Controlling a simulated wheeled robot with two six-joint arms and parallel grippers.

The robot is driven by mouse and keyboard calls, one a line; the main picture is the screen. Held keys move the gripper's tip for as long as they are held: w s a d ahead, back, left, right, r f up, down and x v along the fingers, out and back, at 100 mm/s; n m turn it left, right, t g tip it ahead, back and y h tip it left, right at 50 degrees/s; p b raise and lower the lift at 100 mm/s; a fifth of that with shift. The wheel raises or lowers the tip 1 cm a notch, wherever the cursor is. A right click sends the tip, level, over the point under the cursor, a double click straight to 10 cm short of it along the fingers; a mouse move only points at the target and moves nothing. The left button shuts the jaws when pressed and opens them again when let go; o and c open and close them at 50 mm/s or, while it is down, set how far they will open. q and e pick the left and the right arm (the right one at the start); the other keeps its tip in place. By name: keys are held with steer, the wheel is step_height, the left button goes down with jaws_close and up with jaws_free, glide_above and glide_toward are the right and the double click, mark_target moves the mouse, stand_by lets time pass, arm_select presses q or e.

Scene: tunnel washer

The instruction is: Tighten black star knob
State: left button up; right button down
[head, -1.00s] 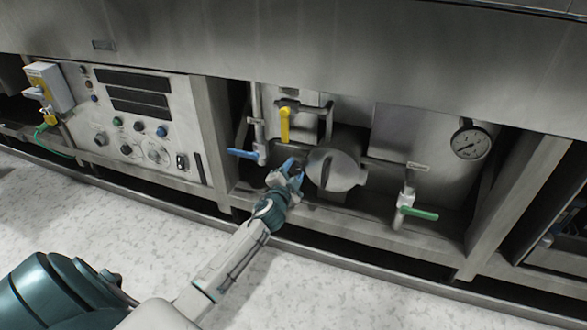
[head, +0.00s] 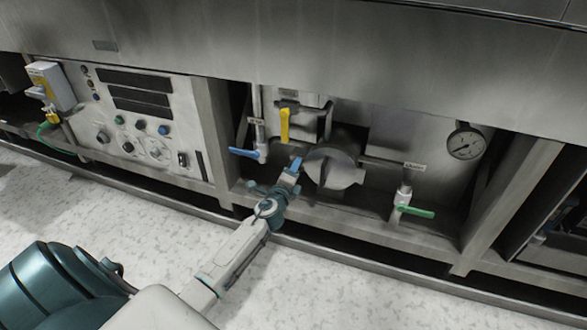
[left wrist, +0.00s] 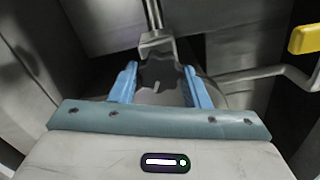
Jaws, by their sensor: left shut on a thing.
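The black star knob (left wrist: 160,72) shows in the left wrist view as a dark, lobed shape in front of a metal bracket. My left gripper (left wrist: 162,86) has its two blue fingers on either side of it and is shut on it. In the head view my left gripper (head: 296,165) reaches to the left side of the round metal housing (head: 333,166), its fingers seen nearly edge-on. The knob itself is hidden or too small to make out there. My right gripper is in neither view.
Around the housing are a blue-handled valve (head: 243,153), a yellow lever (head: 284,125), a green-handled valve (head: 415,211) and a pressure gauge (head: 465,144). A control panel (head: 140,120) is at left. The steel overhang (head: 300,50) limits room above; the speckled floor (head: 330,290) in front is clear.

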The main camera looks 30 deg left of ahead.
arm_select(q)
steer(key=shift+f+m+p, duration=0.1)
steer(key=shift+m+p, duration=1.2)
steer(key=shift+m, duration=4.7)
steer(key=o, duration=1)
steer(key=shift+c, duration=0.2)
